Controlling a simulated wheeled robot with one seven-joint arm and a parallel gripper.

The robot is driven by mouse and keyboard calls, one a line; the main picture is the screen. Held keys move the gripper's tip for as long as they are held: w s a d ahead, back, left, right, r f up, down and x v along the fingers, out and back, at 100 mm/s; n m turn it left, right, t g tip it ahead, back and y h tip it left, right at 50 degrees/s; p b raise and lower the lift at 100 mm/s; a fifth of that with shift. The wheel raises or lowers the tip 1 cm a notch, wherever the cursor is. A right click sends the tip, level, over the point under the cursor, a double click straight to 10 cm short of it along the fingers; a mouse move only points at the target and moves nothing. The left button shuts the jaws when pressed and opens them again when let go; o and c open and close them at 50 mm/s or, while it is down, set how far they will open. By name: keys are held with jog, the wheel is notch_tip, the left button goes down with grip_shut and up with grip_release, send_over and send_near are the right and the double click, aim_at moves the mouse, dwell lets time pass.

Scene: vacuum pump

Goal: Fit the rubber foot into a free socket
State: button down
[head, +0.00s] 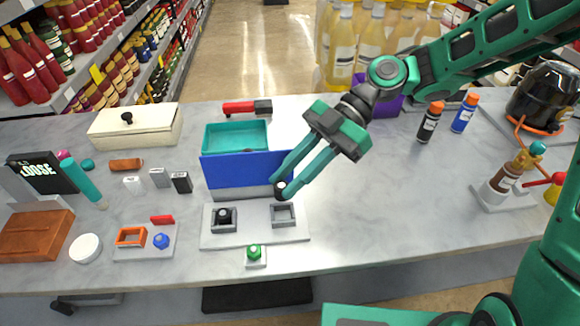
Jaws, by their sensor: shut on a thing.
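A light grey plate (254,228) lies in front of the blue-sided box. Its right socket (283,213), a square grey frame, looks empty. Its left socket (223,218) holds a dark piece with a round top. The held foot appears just above and behind the right socket in the picture, apart from it. I cannot tell its exact height.
A teal and blue box (246,172) stands close behind the fingertips. A green button on a white base (254,254) sits at the table's front edge. A small tray with orange, red and blue parts (146,241) lies left. Bare table (370,220) is free to the right.

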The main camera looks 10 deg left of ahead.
aim_at(291, 205)
jog(key=shift+s+f, duration=0.1)
jog(key=shift+f, duration=1.85)
jog(key=shift+f, duration=1.3)
jog(key=c, duration=1.5)
grip_release()
jog(key=shift+o, duration=0.3)
jog(key=shift+w+r, duration=0.15)
jog(key=shift+w, duration=0.05)
jog(key=v, duration=1)
jog(key=shift+d, duration=0.35)
